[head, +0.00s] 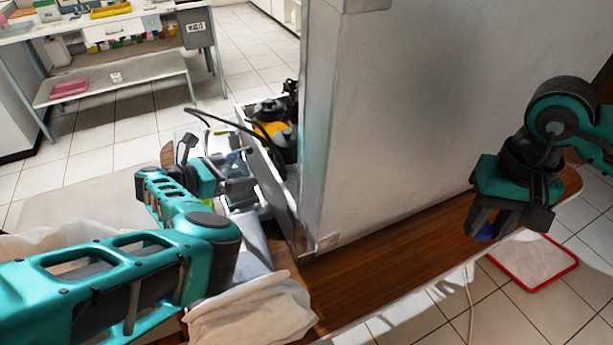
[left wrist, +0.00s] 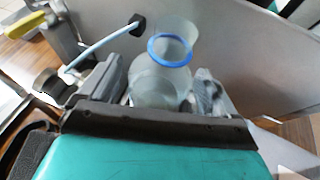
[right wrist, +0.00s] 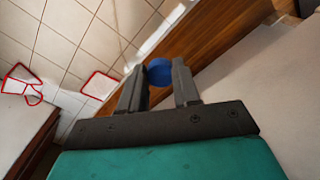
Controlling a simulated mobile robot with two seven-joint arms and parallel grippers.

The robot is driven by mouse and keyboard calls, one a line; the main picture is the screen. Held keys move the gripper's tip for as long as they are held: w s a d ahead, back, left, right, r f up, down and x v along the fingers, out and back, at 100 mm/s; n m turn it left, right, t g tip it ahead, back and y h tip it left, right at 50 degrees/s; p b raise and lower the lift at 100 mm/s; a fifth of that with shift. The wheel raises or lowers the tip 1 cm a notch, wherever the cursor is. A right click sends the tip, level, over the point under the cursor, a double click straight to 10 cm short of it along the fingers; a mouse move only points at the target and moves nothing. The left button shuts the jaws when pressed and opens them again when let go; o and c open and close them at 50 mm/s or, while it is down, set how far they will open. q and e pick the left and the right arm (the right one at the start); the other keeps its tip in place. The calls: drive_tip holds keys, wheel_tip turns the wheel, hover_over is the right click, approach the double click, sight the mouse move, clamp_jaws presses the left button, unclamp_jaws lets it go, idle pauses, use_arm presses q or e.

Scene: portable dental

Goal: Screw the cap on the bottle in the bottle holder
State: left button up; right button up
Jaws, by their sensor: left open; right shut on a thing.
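My right gripper (head: 492,225) is shut on a blue cap (head: 484,232) and holds it over the right end of the wooden bench. The cap also shows between the fingertips in the right wrist view (right wrist: 159,72). A clear bottle (left wrist: 158,84) with a blue ring around its neck stands in front of my left gripper in the left wrist view. Its mouth is open and uncapped. My left gripper (head: 240,182) is open, with its fingers around the sides of the bottle; contact cannot be told. The bottle holder is mostly hidden by the gripper.
A large grey cabinet (head: 400,110) stands on the wooden bench (head: 400,260) between my two arms. A thin grey panel (left wrist: 250,50) stands close behind the bottle. A pale tube (left wrist: 100,45) runs beside it. A crumpled cloth (head: 250,312) lies at the front.

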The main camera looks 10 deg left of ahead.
use_arm(q)
drive_tip(key=shift+c, duration=0.5)
drive_tip(key=shift+w, duration=0.1)
drive_tip(key=c, duration=1.1)
drive_tip(key=shift+r, duration=0.1)
